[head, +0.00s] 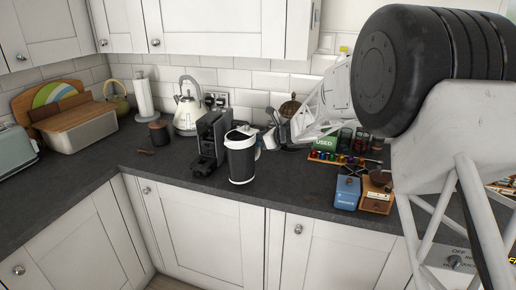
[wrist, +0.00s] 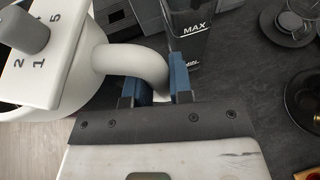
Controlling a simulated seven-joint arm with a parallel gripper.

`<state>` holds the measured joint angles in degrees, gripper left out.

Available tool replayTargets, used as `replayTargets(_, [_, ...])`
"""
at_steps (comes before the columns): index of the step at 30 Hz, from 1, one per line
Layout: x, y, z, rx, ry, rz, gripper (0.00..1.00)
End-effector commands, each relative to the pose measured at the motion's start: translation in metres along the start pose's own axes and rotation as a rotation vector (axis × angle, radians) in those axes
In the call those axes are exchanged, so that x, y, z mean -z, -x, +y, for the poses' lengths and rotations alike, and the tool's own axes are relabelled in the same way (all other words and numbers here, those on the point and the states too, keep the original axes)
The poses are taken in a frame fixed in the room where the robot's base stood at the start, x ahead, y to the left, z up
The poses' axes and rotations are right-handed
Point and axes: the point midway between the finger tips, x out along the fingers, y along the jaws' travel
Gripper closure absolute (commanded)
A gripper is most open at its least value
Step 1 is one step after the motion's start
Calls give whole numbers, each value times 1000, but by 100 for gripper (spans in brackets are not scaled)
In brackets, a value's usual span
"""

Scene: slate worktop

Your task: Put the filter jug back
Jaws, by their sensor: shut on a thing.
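The filter jug (head: 240,160) is dark-bodied with a white rim and base. In the head view it appears upright, in front of the worktop's middle, beside the coffee machine. In the wrist view its white body (wrist: 88,62) and lid dial with numbers (wrist: 28,28) fill the left. My gripper (wrist: 155,88) has its blue fingers on either side of the jug's white handle (wrist: 135,62) and is shut on it. I cannot tell whether the jug's base touches the worktop.
A black coffee machine (head: 208,142) stands close left of the jug; its clear tank marked MAX (wrist: 190,38) is near my fingers. A kettle (head: 188,110) stands behind. A capsule rack (head: 335,158), blue box (head: 346,192) and wooden box (head: 376,194) are right.

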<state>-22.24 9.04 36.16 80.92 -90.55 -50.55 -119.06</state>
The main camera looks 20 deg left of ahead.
Motion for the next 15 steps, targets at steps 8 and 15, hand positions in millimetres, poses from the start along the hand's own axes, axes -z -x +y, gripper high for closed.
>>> replayTargets(8, [24,-10,0,0,-1,0,100])
replayTargets(15, [28,-11,0,0,-1,-1,100])
